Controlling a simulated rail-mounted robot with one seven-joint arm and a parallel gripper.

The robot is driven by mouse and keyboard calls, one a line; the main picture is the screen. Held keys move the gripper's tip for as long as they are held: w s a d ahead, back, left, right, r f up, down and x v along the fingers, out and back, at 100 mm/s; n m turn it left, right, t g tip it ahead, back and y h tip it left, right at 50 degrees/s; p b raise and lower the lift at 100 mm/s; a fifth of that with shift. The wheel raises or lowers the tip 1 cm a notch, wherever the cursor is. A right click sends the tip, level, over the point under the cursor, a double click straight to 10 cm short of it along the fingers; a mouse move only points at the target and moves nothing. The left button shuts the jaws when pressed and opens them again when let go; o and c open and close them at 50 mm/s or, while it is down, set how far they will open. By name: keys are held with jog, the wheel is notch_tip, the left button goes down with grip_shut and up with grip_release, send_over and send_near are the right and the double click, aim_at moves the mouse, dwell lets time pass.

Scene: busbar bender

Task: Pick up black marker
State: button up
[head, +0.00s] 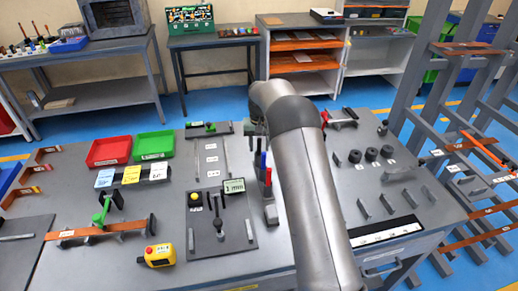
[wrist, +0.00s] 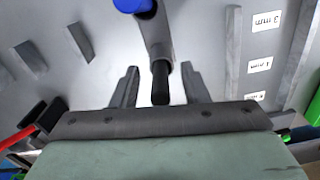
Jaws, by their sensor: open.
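The black marker (wrist: 160,82) stands in a grey holder (wrist: 158,38) in the wrist view, its dark end toward me. My gripper (wrist: 160,76) is open, with one finger on each side of the black marker and a visible gap on both sides. A blue marker (wrist: 134,5) is in the same holder at the top edge. In the head view my gripper (head: 252,133) is above and behind the blue marker (head: 263,160) and a red marker (head: 268,177). I cannot make out the black marker there.
Grey blocks and 1 mm and 3 mm labels (wrist: 267,20) lie around the holder. The bench also carries red (head: 109,151) and green trays (head: 154,145), a lever plate (head: 220,225), a yellow control box (head: 157,255) and black round parts (head: 371,154). My arm hides part of the bench.

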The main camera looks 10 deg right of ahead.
jog(key=shift+f, duration=0.2)
grip_shut()
jog(key=shift+r, duration=0.15)
